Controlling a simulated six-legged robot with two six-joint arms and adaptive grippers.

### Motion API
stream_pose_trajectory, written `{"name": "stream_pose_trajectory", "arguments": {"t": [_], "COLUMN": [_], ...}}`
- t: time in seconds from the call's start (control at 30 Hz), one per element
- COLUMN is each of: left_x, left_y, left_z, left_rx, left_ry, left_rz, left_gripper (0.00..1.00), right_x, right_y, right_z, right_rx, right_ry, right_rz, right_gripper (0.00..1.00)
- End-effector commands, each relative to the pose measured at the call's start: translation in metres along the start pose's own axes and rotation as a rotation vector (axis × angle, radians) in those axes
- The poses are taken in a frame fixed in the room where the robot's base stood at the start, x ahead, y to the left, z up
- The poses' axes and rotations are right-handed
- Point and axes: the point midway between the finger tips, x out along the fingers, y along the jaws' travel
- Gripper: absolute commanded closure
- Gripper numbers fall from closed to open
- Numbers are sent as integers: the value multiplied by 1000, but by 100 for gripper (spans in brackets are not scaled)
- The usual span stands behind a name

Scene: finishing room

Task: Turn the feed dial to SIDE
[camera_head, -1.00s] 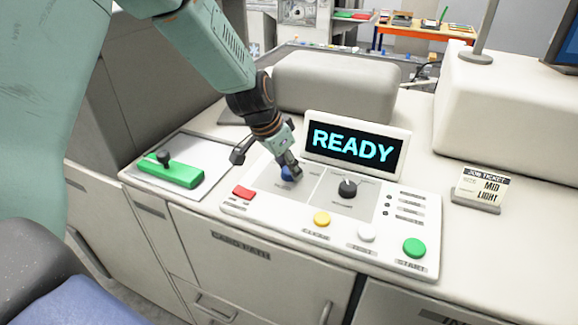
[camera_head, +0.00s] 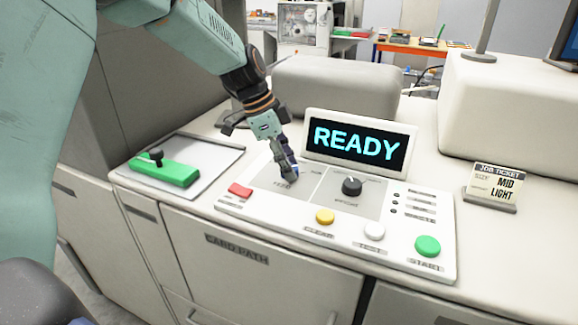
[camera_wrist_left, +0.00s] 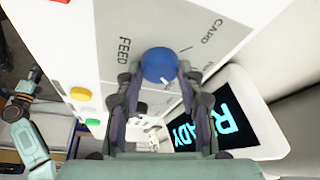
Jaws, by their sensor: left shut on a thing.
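The blue feed dial (camera_wrist_left: 160,64) sits on the grey panel by the word FEED. In the wrist view my left gripper (camera_wrist_left: 157,78) has a finger on each side of it and is shut on it. CARD is readable beyond the dial; another label beside the right finger is too small to read. In the head view my left gripper (camera_head: 288,177) reaches down onto the panel and hides most of the dial. A teal arm, seemingly my right, shows at the left of the wrist view, with its dark gripper (camera_wrist_left: 28,82) too small to judge.
The control panel (camera_head: 300,213) also carries a black dial (camera_head: 352,187), a red button (camera_head: 240,190), yellow (camera_head: 325,216), white (camera_head: 374,231) and green (camera_head: 428,246) buttons. The display (camera_head: 358,142) reads READY. A job ticket (camera_head: 495,185) reads MID, LIGHT. A green handle (camera_head: 165,173) is at left.

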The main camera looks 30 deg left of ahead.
Motion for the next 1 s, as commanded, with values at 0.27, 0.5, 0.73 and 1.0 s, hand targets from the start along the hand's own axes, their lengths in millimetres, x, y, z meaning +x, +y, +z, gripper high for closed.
{"name": "stream_pose_trajectory", "arguments": {"t": [0.27, 0.5, 0.73, 1.0], "left_x": [-1, -1, -2, -2], "left_y": [-2, -2, -2, -2], "left_z": [1, 0, 0, 0], "left_rx": [106, 137, 139, 138], "left_ry": [-4, -3, -3, -2], "left_rz": [41, 52, 51, 51], "left_gripper": [94, 94, 94, 51], "right_x": [1, 1, 1, 1], "right_y": [0, 0, 0, 0], "right_z": [0, 0, 0, 0], "right_rx": [0, 0, 0, 0], "right_ry": [0, 0, 0, 0], "right_rz": [0, 0, 0, 0], "right_gripper": [60, 60, 60, 60]}}
